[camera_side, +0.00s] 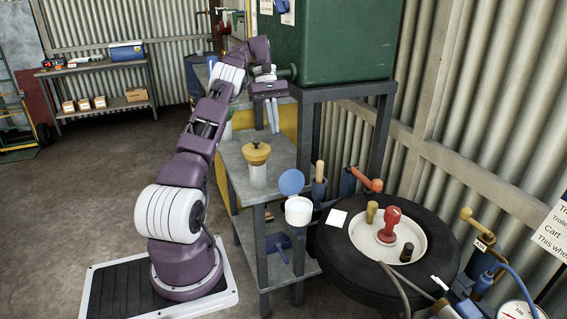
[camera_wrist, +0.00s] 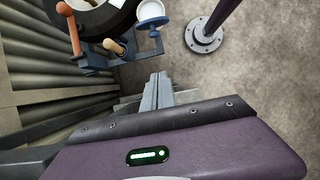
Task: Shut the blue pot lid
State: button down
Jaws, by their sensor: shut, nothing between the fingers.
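The blue pot lid (camera_side: 291,182) stands raised, tilted up at the rear rim of a small white pot (camera_side: 299,211) in the side view. The pot is open and its pale inside shows. A white round pot (camera_wrist: 151,11) with blue parts beside it shows at the top of the wrist view; I cannot tell the lid clearly there. My gripper (camera_side: 273,128) points down above the grey bench, higher than the lid and to its left, apart from it. Its fingers (camera_wrist: 158,90) are shut and empty in the wrist view.
A yellow-topped jar (camera_side: 257,154) stands on the grey bench (camera_side: 235,165) left of the lid. Handled tools (camera_side: 319,172) stand just behind the pot. A black tyre (camera_side: 338,265) with a red knob (camera_side: 390,222) lies to the right. A green cabinet (camera_side: 335,45) rises behind.

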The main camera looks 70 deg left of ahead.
aim_at(289, 181)
jog(key=d+f, duration=0.8)
jog(key=shift+f, duration=0.2)
jog(key=shift+d+r, duration=0.1)
dwell(0.3)
